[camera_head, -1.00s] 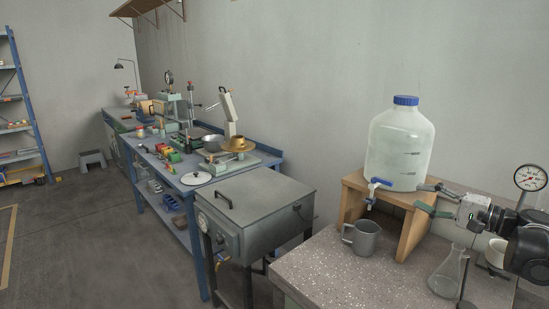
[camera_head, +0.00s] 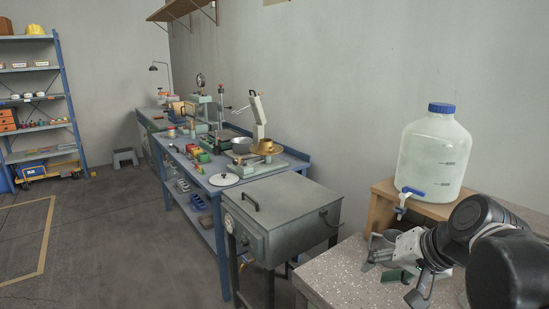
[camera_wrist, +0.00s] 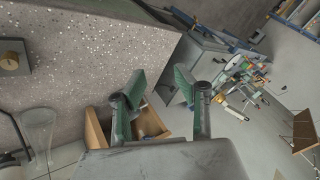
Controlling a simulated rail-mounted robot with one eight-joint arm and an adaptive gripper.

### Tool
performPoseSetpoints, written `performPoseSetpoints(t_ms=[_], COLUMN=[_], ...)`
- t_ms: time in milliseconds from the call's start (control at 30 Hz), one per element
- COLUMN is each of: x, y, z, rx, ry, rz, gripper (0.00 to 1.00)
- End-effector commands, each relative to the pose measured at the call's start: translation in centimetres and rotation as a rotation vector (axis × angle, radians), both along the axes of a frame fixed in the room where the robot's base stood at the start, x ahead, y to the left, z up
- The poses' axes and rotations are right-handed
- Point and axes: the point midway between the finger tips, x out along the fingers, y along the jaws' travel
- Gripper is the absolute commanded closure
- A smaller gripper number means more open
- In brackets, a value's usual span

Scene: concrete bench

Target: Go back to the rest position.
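My gripper (camera_head: 393,283) is at the lower right in the head view, above the speckled bench top (camera_head: 340,268). Its fingers are spread apart with nothing between them. In the wrist view the two green finger pads (camera_wrist: 160,85) also stand apart and empty. The gripper is in front of and below the large clear bottle (camera_head: 432,158) with the blue cap, apart from it.
The bottle with its blue-handled tap (camera_head: 411,191) stands on a wooden stand (camera_head: 380,212). A glass flask (camera_wrist: 38,130) stands on the bench in the wrist view. A grey metal box (camera_head: 290,215) is left of the bench.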

Motion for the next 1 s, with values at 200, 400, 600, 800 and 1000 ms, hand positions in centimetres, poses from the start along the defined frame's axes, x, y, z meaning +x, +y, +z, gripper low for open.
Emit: performPoseSetpoints(t_ms=[200, 400, 600, 800, 1000], x=[-5.1, -8.2, -9.4, -9.5, -9.5], y=[1.5, 1.5, 1.3, 1.2, 1.2], z=[-1.3, -2.0, -2.3, -2.3, -2.3], rx=[-0.241, -0.426, -0.515, -0.526, -0.525], ry=[-0.024, -0.067, -0.094, -0.098, -0.098], rz=[0.098, 0.177, 0.215, 0.219, 0.218], gripper=[0.70, 0.70, 0.70, 0.70, 0.70])
